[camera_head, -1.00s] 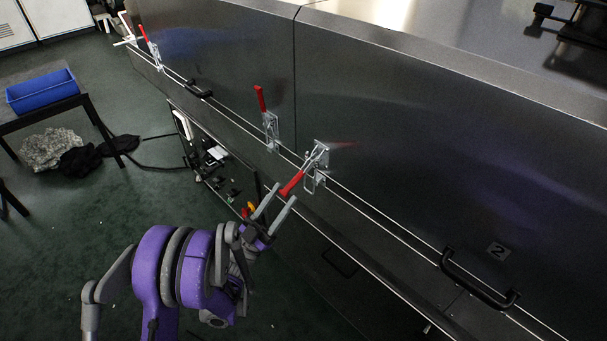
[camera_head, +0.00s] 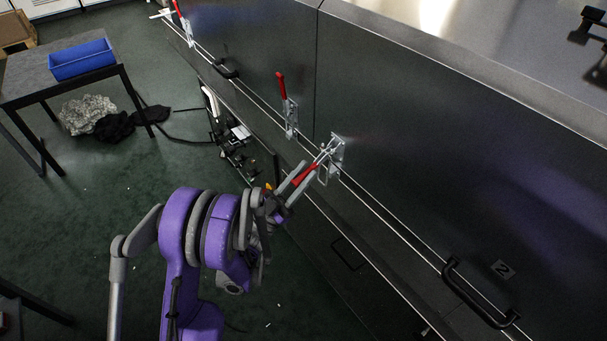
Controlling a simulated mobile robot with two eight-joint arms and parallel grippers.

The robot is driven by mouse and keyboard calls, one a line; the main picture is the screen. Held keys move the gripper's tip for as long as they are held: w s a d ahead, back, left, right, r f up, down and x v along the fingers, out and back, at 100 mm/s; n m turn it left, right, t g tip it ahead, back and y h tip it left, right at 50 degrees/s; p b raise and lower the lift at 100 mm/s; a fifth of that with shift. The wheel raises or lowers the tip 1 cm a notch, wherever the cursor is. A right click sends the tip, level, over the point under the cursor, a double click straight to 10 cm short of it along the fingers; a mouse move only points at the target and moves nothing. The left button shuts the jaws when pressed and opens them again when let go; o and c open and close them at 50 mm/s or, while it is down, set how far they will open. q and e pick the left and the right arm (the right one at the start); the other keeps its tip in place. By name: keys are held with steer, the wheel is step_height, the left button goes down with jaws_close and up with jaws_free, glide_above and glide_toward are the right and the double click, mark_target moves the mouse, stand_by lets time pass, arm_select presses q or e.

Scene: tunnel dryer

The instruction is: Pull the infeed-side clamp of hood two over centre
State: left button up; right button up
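The hood two panel (camera_head: 440,180) is dark metal and carries a "2" plate (camera_head: 502,269). Near its left end is a silver toggle clamp (camera_head: 336,152), its red handle (camera_head: 306,174) swung out from the panel, down and left. My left gripper (camera_head: 304,173) is at this handle, with its two grey fingers on either side of it. The fingers look apart; contact with the handle cannot be made out. My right gripper is not in view.
A second clamp (camera_head: 290,113) on the neighbouring hood has its red handle upright. A black bar handle (camera_head: 476,296) sticks out at the lower right. A blue bin (camera_head: 82,60) stands on a table at the left. Green floor lies open below my arm.

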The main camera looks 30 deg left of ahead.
arm_select(q)
jaws_close()
stand_by(1.1)
